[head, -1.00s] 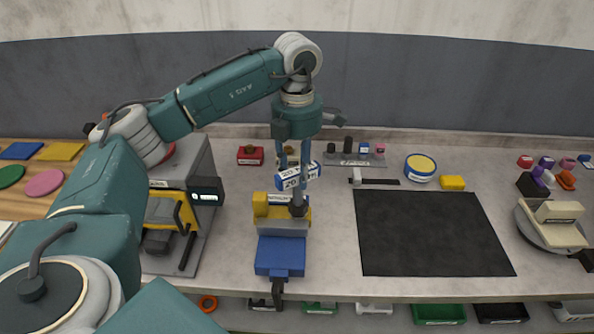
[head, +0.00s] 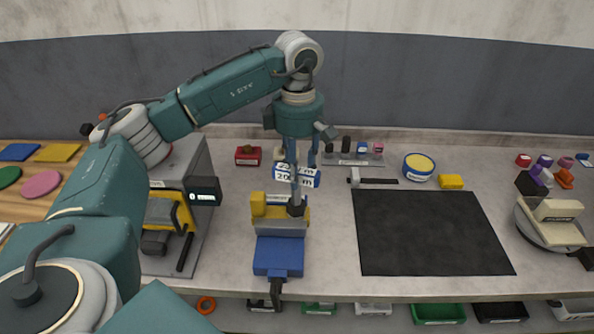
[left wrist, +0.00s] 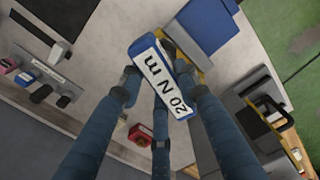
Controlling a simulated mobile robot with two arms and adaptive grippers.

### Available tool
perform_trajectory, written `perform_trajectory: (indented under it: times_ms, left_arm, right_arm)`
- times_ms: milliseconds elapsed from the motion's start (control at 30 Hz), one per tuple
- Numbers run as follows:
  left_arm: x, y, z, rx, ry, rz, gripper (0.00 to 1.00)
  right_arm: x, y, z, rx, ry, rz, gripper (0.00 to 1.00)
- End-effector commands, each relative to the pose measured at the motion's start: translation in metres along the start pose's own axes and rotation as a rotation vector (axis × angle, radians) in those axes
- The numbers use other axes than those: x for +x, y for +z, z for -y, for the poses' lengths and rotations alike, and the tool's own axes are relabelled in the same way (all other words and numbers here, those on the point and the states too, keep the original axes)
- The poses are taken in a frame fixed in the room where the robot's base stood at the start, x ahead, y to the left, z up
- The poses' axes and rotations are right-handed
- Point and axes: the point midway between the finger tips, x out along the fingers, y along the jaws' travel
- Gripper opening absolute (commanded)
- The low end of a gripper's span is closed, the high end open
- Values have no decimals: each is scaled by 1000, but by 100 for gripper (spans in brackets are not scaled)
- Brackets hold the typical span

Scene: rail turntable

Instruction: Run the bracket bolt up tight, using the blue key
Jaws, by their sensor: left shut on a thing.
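The blue key (head: 300,178) has a blue body with a white "20 N m" label. My left gripper (head: 297,170) is shut on it, and the left wrist view shows the key (left wrist: 165,80) between the gripper's blue fingers (left wrist: 160,95). The key is above the yellow bracket (head: 260,205), which sits in a grey and blue vise (head: 279,255). A dark tip (head: 296,208) below the key meets the bracket's right part. The bolt itself is hidden or too small to make out, so I cannot tell how the tip sits on it. My right gripper is out of view.
A machine with a small display (head: 203,191) stands close left of the vise. A black mat (head: 430,232) lies to the right. Behind are a red box (head: 248,156), a tool rack (head: 350,159), a hammer-like tool (head: 380,181) and a yellow-topped tin (head: 419,165).

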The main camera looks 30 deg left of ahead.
Motion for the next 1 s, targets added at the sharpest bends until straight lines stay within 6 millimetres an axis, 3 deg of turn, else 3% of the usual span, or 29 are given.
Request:
perform_trajectory:
  times_ms: [1000]
  left_arm:
    - [-1, 2, 0, 298, 2, 0, 0]
  right_arm:
    - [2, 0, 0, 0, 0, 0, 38]
